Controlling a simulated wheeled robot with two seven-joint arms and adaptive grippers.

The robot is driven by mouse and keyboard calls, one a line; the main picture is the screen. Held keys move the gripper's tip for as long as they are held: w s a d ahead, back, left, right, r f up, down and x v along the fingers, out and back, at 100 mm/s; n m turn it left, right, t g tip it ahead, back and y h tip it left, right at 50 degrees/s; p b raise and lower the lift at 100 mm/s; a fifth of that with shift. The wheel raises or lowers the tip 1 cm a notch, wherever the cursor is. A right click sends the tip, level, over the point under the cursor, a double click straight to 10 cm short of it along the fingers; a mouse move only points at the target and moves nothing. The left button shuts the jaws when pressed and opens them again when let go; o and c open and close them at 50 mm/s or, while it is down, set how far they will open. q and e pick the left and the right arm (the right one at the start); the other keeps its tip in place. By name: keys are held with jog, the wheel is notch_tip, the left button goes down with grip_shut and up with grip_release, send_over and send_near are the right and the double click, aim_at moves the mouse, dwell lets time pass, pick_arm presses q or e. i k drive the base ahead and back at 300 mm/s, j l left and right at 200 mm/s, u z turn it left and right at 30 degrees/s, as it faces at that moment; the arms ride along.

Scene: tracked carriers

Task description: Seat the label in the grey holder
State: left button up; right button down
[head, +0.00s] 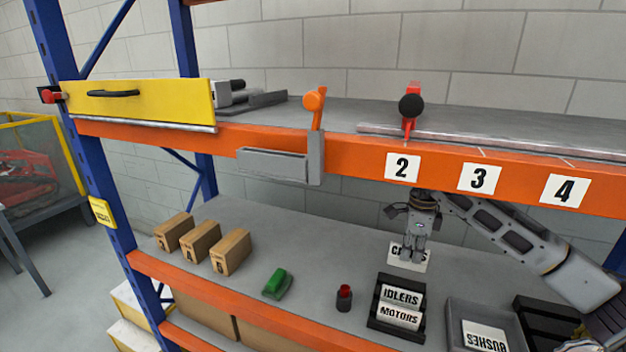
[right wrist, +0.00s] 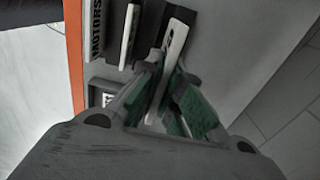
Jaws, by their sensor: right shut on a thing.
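My right gripper (head: 414,252) is shut on a white label (head: 407,260) with dark lettering, partly hidden by the fingers. It holds the label above the lower shelf, just behind the black rack (head: 373,318). In the right wrist view the green-padded fingers (right wrist: 170,82) close on both sides of the thin label plate (right wrist: 177,42). The grey holder (head: 272,165) is fixed to the front of the upper orange beam, to the left of the number plates. It looks empty, and the gripper is well below and right of it. My left gripper is not in view.
The rack holds the IDLERS (head: 402,296) and MOTORS (head: 398,316) labels. A grey bin (head: 455,325) with a BUSHES label stands to its right. A red-topped dark object (head: 344,298), a green object (head: 278,284) and cardboard boxes (head: 201,241) stand left. The upper beam (head: 355,155) overhangs this shelf.

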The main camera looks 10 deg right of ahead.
aim_at(274, 173)
jog(key=k, duration=1)
